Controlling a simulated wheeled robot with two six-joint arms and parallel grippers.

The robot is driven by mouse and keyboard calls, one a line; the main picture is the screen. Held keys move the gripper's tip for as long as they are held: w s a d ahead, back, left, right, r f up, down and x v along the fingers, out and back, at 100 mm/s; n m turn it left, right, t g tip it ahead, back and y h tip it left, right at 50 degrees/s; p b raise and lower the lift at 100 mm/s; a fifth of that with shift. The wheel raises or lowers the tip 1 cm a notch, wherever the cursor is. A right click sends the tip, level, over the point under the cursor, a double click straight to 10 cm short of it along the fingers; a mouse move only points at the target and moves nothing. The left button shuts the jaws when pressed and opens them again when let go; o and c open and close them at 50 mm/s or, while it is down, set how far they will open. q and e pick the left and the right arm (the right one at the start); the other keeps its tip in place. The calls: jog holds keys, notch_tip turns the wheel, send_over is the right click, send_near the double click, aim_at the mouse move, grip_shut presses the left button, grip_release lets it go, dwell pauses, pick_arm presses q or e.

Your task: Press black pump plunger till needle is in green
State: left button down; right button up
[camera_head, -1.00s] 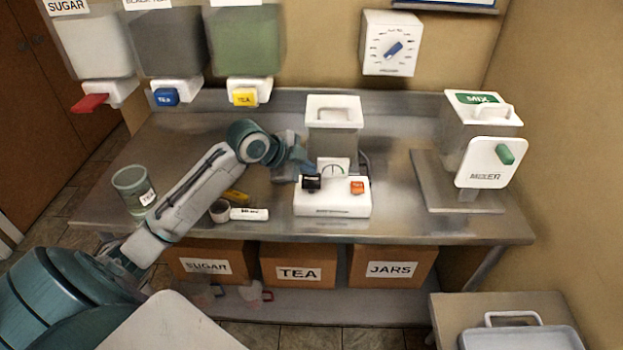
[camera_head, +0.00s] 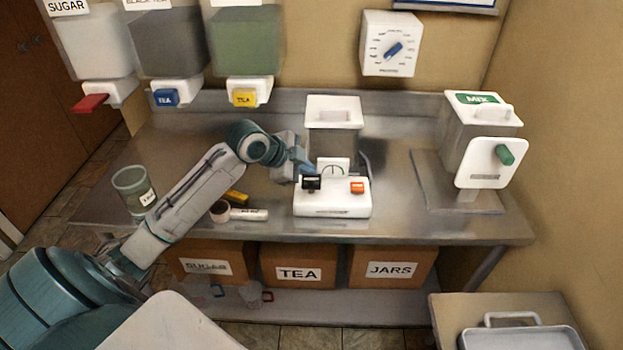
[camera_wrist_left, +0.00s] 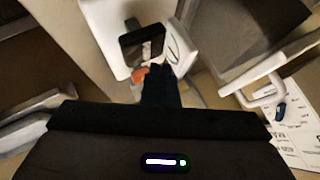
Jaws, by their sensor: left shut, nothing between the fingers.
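The white pump unit (camera_head: 333,206) stands on the steel counter, with a black plunger (camera_head: 311,184) on its left, an orange button (camera_head: 357,188) on its right and a gauge (camera_head: 333,168) behind. The gauge's needle looks near upright; its colours are too small to read. My left gripper (camera_head: 309,169) is shut and empty, with its tip just above and behind the black plunger. In the left wrist view the shut fingers (camera_wrist_left: 158,85) are close to the black plunger (camera_wrist_left: 143,42); I cannot tell whether they touch it. My right gripper is not in view.
A lidded container (camera_head: 334,133) stands behind the pump unit. A mixer (camera_head: 480,140) stands at the right, and a green jar (camera_head: 133,189) at the left. Counter between pump and mixer is clear.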

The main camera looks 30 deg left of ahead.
aim_at(308, 180)
pick_arm(q)
jog(key=shift+f, duration=0.15)
dwell(0.4)
jog(key=shift+f, duration=0.3)
jog(key=shift+f+b, duration=0.3)
jog(key=shift+f, duration=0.25)
dwell(0.7)
jog(key=shift+f+b, duration=0.45)
jog(key=shift+f, duration=0.6)
dwell(0.7)
jog(key=shift+r, duration=0.1)
jog(key=shift+r+p, duration=1.9)
jog(key=shift+p, duration=0.05)
